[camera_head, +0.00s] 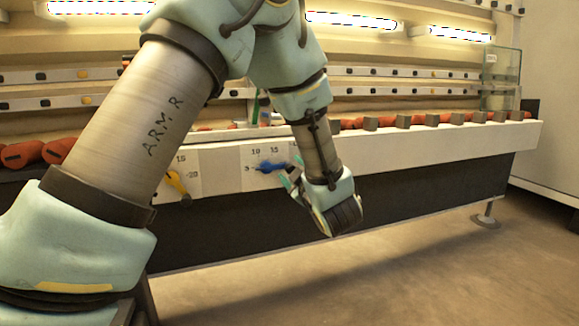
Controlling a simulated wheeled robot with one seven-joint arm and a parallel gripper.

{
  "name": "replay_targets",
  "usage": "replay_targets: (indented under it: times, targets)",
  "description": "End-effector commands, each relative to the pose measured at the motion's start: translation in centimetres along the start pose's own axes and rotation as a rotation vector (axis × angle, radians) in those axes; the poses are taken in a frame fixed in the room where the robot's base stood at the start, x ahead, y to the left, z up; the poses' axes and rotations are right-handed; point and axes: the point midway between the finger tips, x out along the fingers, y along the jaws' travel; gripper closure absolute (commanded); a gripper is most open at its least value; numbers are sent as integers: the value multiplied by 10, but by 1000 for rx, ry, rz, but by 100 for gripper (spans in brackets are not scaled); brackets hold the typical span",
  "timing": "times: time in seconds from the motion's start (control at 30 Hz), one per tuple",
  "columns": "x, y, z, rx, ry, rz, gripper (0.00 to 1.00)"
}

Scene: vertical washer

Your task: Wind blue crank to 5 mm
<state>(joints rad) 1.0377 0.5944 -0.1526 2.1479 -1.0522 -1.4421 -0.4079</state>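The blue crank (271,167) is on the white front panel (219,165) of the long bench, left of my gripper. It lies roughly level, its left end close to the mark 5; the marks 10 and 15 show above it. My gripper (291,172) is at the crank's right end, its teal fingertips apart, one above the other. The fingers look open. I cannot tell whether they touch the crank, and the crank's right end is partly hidden by them.
Several orange-red items with grey blocks (403,121) line the bench top. A glass case (500,80) stands at the far right. The floor (400,270) in front is clear.

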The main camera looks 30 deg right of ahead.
Motion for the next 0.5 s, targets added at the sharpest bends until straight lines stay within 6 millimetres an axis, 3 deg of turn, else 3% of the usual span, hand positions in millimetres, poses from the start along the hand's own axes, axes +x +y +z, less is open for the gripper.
replay_targets:
  times: [0.3,0.5]
  targets:
    - [-63,3,-2,1,-1,3,39]
    - [-85,1,-1,1,0,1,39]
